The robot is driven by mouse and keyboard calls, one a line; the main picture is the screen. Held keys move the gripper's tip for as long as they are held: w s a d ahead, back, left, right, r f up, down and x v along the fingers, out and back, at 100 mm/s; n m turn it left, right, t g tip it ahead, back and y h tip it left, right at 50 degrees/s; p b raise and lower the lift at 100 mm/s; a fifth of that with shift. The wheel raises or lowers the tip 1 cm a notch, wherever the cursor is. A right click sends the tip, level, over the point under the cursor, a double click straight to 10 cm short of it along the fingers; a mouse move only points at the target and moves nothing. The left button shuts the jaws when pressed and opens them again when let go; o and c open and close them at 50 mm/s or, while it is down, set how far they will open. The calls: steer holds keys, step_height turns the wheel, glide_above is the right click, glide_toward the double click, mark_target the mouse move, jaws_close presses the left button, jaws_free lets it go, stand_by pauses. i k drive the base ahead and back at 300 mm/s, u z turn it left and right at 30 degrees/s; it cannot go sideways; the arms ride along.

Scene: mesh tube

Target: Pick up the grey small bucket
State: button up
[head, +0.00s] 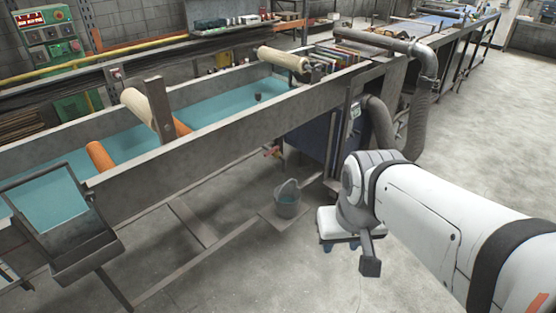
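The grey small bucket (287,201) stands upright below the long trough, on or beside a flat plate at the foot of the frame. Its thin handle is raised in an arch above the rim. My gripper (340,245) is to the right of the bucket in the picture, apart from it and pointing down. Its two small dark-blue fingertips show spread apart under the white hand, with nothing seen between them. The inside of the bucket is too small to make out.
The long grey trough (225,136) with blue-green liquid runs above and behind the bucket. Low metal frame bars (190,223) cross the floor to its left. A grey hose (381,127) hangs behind my arm. The concrete floor (270,275) in front is clear.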

mark_target(287, 196)
steer(key=z, duration=0.05)
steer(key=k, duration=1.05)
steer(key=u, duration=0.6)
steer(key=i, duration=1.55)
steer(key=z, duration=0.3)
steer(key=i, duration=1.35)
steer(key=z, duration=1)
steer(key=i, duration=0.25)
steer(key=z, duration=0.2)
steer(key=k, duration=0.65)
steer(key=z, duration=0.2)
steer(key=i, duration=0.65)
steer(key=u, duration=0.05)
